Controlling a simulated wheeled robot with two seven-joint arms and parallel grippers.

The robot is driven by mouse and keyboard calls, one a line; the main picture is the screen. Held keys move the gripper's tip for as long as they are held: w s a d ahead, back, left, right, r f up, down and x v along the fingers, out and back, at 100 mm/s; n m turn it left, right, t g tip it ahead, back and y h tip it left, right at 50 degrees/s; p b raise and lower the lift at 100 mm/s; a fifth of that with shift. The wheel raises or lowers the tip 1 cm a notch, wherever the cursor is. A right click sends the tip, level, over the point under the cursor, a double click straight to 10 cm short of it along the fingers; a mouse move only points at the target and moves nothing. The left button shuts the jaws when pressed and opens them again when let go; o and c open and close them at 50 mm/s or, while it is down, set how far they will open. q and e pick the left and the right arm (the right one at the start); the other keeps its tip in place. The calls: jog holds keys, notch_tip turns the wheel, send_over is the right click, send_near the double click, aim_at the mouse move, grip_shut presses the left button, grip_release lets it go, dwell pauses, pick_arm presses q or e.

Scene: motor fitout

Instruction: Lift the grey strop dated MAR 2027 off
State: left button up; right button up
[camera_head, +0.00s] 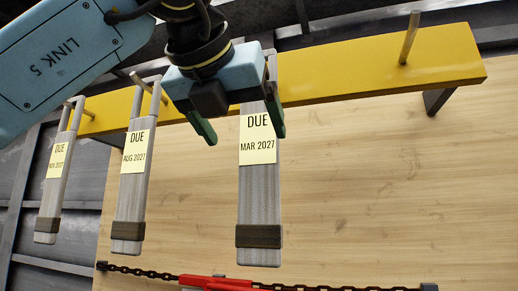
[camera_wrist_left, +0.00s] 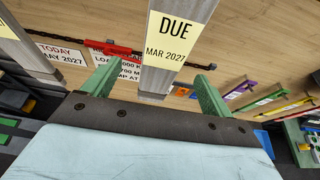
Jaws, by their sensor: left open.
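The grey strop labelled DUE MAR 2027 (camera_head: 260,205) hangs upright from the yellow rail (camera_head: 380,75), with a brown band near its lower end. Its yellow label also shows in the left wrist view (camera_wrist_left: 172,32). My left gripper (camera_head: 243,130) is open at the strop's upper part. Its green fingers (camera_wrist_left: 155,87) stand to either side of the strop in the left wrist view, with gaps visible. My right gripper is in neither view.
A strop labelled AUG 2027 (camera_head: 130,195) and another strop (camera_head: 50,200) with a hard-to-read date hang to the left. A bare peg (camera_head: 409,38) stands at right. A red piece on a dark chain (camera_head: 215,283) crosses below. Signs (camera_wrist_left: 62,53) and coloured items lie beyond.

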aim_at(257, 151)
pick_arm(q)
jog(key=x, duration=0.3)
jog(key=shift+w+d+p, duration=0.1)
jog(key=shift+w+p, duration=0.2)
jog(key=shift+p, duration=0.1)
jog(key=p+x, duration=0.1)
jog(key=x, duration=0.1)
jog(key=p+x, duration=0.1)
jog(key=x, duration=0.1)
jog(key=shift+w+d+f+p, duration=0.15)
jog(key=shift+w+d+p, duration=0.1)
jog(key=shift+d+p, duration=0.1)
jog(key=shift+w+d+f, duration=0.1)
jog(key=shift+w+f, duration=0.15)
jog(key=shift+w, duration=0.1)
jog(key=shift+s, duration=0.1)
jog(key=shift+r, duration=0.1)
jog(key=c, duration=1.4)
jog(key=shift+o, duration=0.2)
jog(key=shift+r, duration=0.15)
